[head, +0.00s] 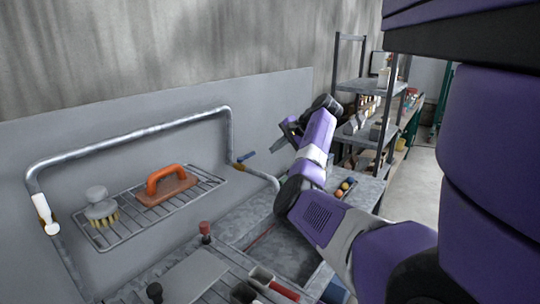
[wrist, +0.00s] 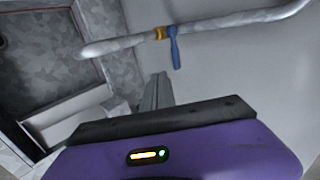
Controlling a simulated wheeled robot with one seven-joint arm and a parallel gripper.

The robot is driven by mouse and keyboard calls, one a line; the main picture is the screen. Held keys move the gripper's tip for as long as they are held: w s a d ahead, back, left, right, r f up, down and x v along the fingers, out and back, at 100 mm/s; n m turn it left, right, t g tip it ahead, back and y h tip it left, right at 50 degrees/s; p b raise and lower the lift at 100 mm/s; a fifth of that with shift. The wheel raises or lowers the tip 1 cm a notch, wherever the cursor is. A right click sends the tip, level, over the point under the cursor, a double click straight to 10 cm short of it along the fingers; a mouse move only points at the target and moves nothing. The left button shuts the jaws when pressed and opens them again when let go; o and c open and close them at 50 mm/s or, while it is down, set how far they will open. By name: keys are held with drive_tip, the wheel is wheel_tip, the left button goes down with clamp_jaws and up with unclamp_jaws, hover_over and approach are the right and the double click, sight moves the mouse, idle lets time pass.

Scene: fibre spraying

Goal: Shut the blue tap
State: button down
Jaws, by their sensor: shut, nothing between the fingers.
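The blue tap (head: 247,156) is a lever on a brass fitting at the right-hand bend of the grey metal pipe (head: 130,135). In the wrist view, the blue tap (wrist: 175,50) stands roughly crosswise to the pipe (wrist: 235,25). My gripper (head: 283,138) is to the right of the blue tap in the head view, apart from it. In the wrist view, my gripper's grey fingers (wrist: 159,86) are together and empty, below the lever with a gap between them.
A white tap (head: 45,213) is on the pipe's left leg. A wire rack (head: 140,224) holds a scrubbing brush (head: 99,206) and an orange-handled float (head: 166,185). A grey wall panel (head: 210,110) stands behind the pipe. Shelving (head: 365,85) stands at the back right.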

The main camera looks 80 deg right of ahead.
drive_tip(key=v, duration=0.4)
drive_tip(key=shift+b, duration=0.35)
